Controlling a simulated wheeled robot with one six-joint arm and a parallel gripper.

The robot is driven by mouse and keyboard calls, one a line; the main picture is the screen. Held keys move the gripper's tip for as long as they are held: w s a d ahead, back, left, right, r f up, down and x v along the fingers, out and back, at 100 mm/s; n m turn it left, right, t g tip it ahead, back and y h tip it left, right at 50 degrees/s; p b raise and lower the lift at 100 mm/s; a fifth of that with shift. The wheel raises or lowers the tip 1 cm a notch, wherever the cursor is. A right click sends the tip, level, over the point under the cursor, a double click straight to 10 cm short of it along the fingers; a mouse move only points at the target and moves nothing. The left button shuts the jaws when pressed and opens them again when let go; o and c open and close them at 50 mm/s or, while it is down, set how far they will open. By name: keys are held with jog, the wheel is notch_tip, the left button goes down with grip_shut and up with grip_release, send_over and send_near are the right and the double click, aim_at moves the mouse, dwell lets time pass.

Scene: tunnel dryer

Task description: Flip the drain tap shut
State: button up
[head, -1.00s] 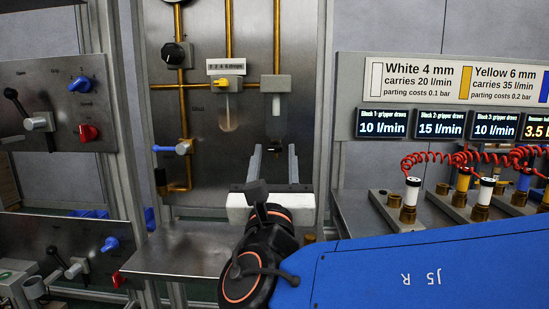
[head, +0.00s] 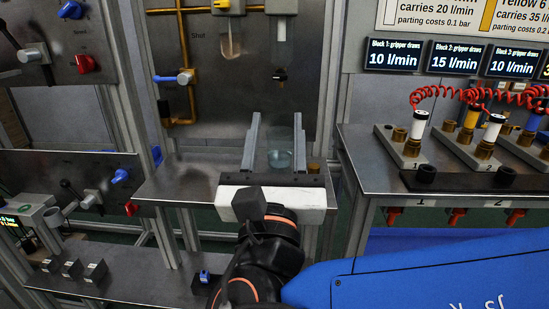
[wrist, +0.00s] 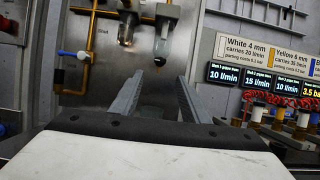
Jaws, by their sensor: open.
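A small dark tap (head: 280,75) with a brass body hangs below the right-hand bowl on the steel panel; it is small, and I cannot tell its lever's position. I take it for the drain tap. A blue-handled valve (head: 166,79) on the brass pipe at left has its handle level, pointing left. My gripper (head: 277,116) is open and empty, its two grey fingers pointing at the panel, below and in front of the dark tap. In the wrist view, the right-hand bowl (wrist: 162,42) shows beyond and between the open fingers (wrist: 163,83).
A clear jar (head: 280,155) stands on the steel shelf (head: 180,182) beside my right finger, partly hidden by the gripper. Another bowl (head: 229,42) hangs left of the dark tap. A bench (head: 368,165) with hose couplings is at right. Lever panels (head: 60,175) are at left.

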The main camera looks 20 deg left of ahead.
jog(key=shift+v, duration=2.95)
